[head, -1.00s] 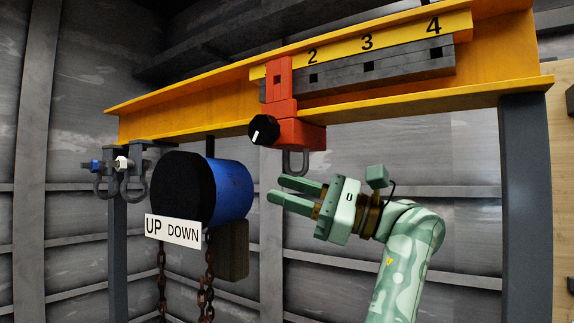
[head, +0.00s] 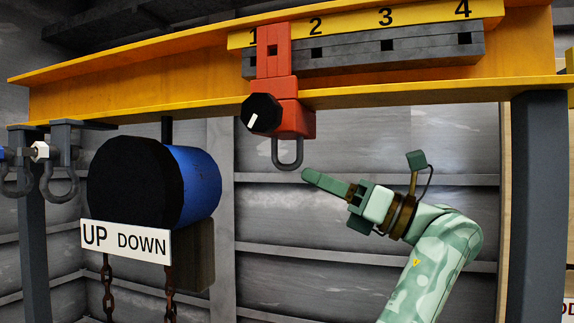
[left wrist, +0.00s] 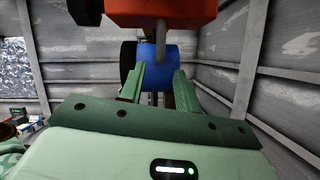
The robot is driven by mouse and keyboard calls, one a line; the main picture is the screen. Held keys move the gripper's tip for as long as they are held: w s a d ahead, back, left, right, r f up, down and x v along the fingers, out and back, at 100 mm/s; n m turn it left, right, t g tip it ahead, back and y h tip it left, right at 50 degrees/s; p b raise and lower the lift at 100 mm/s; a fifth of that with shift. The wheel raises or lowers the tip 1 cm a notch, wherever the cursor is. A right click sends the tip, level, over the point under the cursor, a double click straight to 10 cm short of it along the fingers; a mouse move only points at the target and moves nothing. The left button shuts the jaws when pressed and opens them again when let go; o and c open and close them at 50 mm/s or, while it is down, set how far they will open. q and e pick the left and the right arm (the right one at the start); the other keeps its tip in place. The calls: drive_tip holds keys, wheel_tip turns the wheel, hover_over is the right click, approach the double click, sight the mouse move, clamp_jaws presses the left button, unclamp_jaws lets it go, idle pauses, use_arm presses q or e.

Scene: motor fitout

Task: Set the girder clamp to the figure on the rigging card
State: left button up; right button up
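The red girder clamp (head: 273,62) hangs on the yellow girder at figure 1 of the numbered scale (head: 350,22). Its black knob (head: 262,113) has a white pointer line, and a grey loop (head: 288,155) hangs below. My left gripper (head: 310,177) is just below and right of the loop, apart from it, pointing left. The left wrist view shows its two fingers (left wrist: 160,78) apart with nothing between them, and the clamp's red underside (left wrist: 160,12) above. My right gripper is not in view. I see no readable rigging card.
A blue and black hoist motor (head: 195,185) with an UP DOWN sign (head: 126,240) and chains hangs at left. Shackles (head: 58,170) hang farther left. A grey notched bar (head: 350,55) runs under the figures. A dark post (head: 545,200) stands at right.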

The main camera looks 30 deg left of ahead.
sight(283, 167)
use_arm(q)
drive_tip(key=p+x, duration=0.2)
drive_tip(key=x, duration=0.4)
drive_tip(key=shift+s+a, duration=0.1)
drive_tip(key=shift+a, duration=0.35)
drive_tip(key=shift+s, duration=0.1)
clamp_jaws()
